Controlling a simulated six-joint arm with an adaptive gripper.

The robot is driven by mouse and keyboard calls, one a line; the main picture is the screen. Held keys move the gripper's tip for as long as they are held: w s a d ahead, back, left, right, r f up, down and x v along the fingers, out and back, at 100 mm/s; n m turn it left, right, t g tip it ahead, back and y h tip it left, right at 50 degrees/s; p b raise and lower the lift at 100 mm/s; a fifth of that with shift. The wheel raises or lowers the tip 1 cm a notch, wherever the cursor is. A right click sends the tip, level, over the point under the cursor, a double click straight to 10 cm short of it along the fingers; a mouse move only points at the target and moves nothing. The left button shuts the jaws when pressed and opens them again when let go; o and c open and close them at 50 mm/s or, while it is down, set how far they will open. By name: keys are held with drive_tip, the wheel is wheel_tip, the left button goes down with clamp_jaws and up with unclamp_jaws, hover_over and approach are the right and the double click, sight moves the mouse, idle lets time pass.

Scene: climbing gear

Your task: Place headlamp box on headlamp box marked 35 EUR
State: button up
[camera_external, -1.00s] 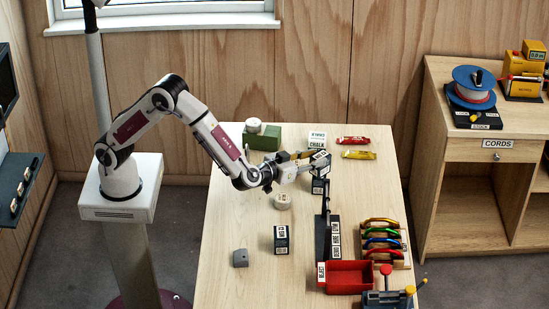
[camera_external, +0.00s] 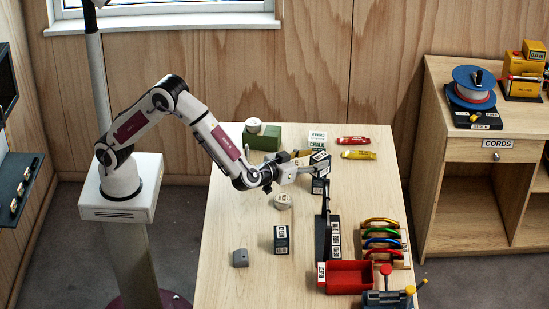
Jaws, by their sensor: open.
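A small dark box with a white label, a headlamp box (camera_external: 320,158), is at the tip of my gripper (camera_external: 309,167). It appears to sit on another dark box (camera_external: 318,187), roughly in line with it. The jaws are open, with the fingers still close beside the upper box; whether they touch it is too small to tell. A further dark box with a white label (camera_external: 281,240) stands alone nearer the front of the table. The price markings are too small to read.
A black upright divider (camera_external: 322,236), a red bin (camera_external: 350,277) and a rack of coloured carabiners (camera_external: 382,238) stand in front. A white roll (camera_external: 283,201) and a grey block (camera_external: 240,258) lie left. A green box (camera_external: 262,138) and chalk box (camera_external: 317,141) stand behind.

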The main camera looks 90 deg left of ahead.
drive_tip(key=v, duration=1.2)
drive_tip(key=shift+w+r, duration=0.15)
idle(0.6)
wheel_tip(320, 180, up, 10)
drive_tip(key=w+d+m+t+h, duration=0.1)
drive_tip(key=w+m+t+h, duration=0.15)
drive_tip(key=h, duration=0.55)
drive_tip(key=s+r+m+g+h, duration=0.1)
drive_tip(key=s+r+m+h, duration=0.3)
drive_tip(key=s, duration=0.5)
drive_tip(key=s+a+f+g, duration=0.2)
drive_tip(key=s+a+f, duration=0.2)
drive_tip(key=s, duration=0.6)
drive_tip(key=s+a+f+m+g+y, duration=0.1)
drive_tip(key=s+a+f+g, duration=0.2)
drive_tip(key=s, duration=0.6)
drive_tip(key=s+a+f+g+y, duration=0.1)
drive_tip(key=s+a+f+g, duration=0.2)
drive_tip(key=s, duration=0.7)
drive_tip(key=a+f, duration=0.2)
drive_tip(key=a, duration=0.2)
drive_tip(key=shift+s+f, duration=0.15)
drive_tip(key=shift+s, duration=0.2)
